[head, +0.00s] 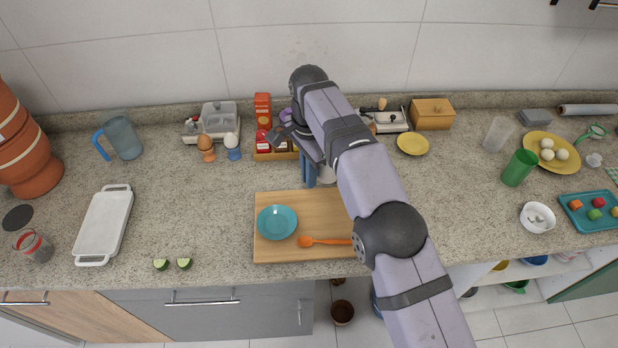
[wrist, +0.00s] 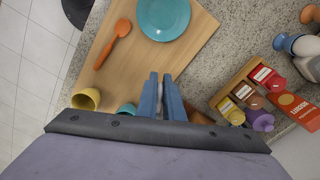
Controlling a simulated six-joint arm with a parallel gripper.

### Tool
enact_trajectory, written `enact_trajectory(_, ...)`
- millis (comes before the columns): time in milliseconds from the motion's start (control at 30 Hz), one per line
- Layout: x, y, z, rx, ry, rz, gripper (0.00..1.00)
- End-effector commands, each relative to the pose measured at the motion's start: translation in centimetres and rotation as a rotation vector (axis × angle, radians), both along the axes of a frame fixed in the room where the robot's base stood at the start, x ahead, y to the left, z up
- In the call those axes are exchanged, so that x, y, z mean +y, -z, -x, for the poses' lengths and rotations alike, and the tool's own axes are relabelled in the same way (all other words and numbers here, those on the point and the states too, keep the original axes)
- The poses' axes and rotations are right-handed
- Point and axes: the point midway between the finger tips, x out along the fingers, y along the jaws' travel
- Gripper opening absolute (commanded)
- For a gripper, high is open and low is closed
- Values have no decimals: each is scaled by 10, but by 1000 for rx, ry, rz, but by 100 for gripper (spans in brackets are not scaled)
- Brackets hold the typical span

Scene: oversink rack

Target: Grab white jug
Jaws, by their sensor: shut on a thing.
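My gripper (head: 310,172) points down behind the cutting board, and my arm hides part of it in the head view. In the wrist view its two blue fingers (wrist: 163,82) are close together, with a narrow pale strip between them. A small part of the white jug (head: 326,175) shows beside the fingers in the head view, next to my arm. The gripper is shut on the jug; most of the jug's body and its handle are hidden. I cannot tell whether it is lifted off the counter.
The wooden cutting board (head: 265,250) holds a teal plate (head: 277,222) and an orange spoon (head: 322,241). A wooden condiment crate (wrist: 232,88) stands close by. A yellow cup (wrist: 86,98) and a teal cup (wrist: 127,108) are near the fingers in the wrist view. The counter left of the board is mostly clear.

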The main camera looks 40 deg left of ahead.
Motion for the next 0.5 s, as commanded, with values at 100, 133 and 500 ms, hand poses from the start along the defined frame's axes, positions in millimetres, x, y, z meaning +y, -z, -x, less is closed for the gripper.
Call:
enact_trajectory(100,0,-5,0,-1,0,-1,0)
enact_trajectory(133,0,-6,0,-2,0,-2,0)
enact_trajectory(500,0,-10,0,0,0,0,0)
